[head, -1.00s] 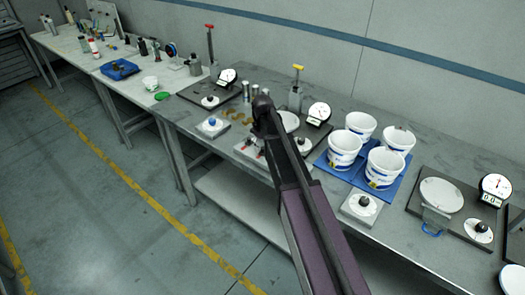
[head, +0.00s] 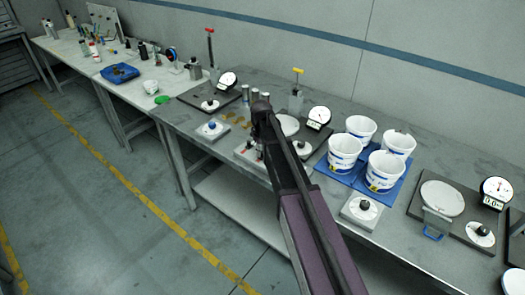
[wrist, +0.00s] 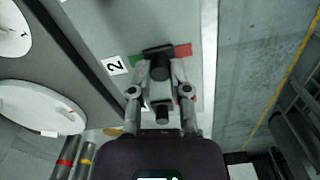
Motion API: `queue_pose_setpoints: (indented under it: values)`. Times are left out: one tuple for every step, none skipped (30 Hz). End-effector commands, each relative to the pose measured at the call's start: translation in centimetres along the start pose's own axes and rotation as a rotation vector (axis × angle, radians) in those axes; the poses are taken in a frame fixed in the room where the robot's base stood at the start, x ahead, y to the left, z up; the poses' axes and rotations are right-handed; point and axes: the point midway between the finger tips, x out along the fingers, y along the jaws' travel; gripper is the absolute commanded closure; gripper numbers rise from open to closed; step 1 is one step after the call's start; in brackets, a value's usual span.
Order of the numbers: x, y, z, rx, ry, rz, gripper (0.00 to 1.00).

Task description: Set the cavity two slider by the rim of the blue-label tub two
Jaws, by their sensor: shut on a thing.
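In the wrist view my gripper (wrist: 160,74) is shut on a dark slider knob (wrist: 160,63). The slider sits over a strip with a green part on the left and a red part (wrist: 184,50) on the right. A white label with "2" (wrist: 115,65) lies beside it. In the head view my arm hides my gripper and most of the slider plate (head: 241,152). White tubs with blue labels (head: 383,172) stand upright at the right; I cannot read which is tub two.
The tubs stand on a blue mat (head: 394,196). Dial gauges (head: 318,117), a yellow-topped post (head: 297,90) and knob plates (head: 362,208) crowd the grey bench. In the wrist view, pale round plates (wrist: 40,108) lie at left and the bench edge (wrist: 208,60) runs at right.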

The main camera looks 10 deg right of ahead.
Motion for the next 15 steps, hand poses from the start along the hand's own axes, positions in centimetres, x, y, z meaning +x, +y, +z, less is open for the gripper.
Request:
queue_pose_setpoints:
  values:
    - [0.0, -0.8, 0.3, -0.002, 0.0, -0.001, 1.0]
    - [0.0, -1.1, 0.4, -0.002, 0.0, -0.001, 1.0]
    - [0.0, -1.5, 0.5, -0.002, 0.0, -0.001, 1.0]
    - [0.0, -1.8, 0.5, -0.002, 0.0, -0.001, 1.0]
    - [0.0, -2.0, 0.5, -0.002, 0.0, -0.001, 1.0]
    - [0.0, -2.1, 0.5, -0.001, 0.0, -0.001, 1.0]
    - [0.0, -2.1, 0.5, -0.001, 0.0, -0.002, 1.0]
    - [0.0, -2.1, 0.5, 0.0, 0.0, -0.002, 1.0]
    - [0.0, -2.1, 0.5, 0.0, 0.0, -0.003, 1.0]
    - [0.0, -2.1, 0.5, -0.001, 0.0, -0.003, 1.0]
    - [0.0, -2.2, 0.5, -0.001, -0.001, -0.004, 1.0]
    - [0.0, -2.2, 0.5, -0.001, -0.001, -0.004, 1.0]
    - [0.0, -2.2, 0.5, -0.001, -0.001, -0.004, 1.0]
    - [0.0, -2.2, 0.5, -0.001, -0.001, -0.005, 0.7]
    - [0.0, -2.2, 0.5, -0.001, -0.002, -0.005, 0.58]
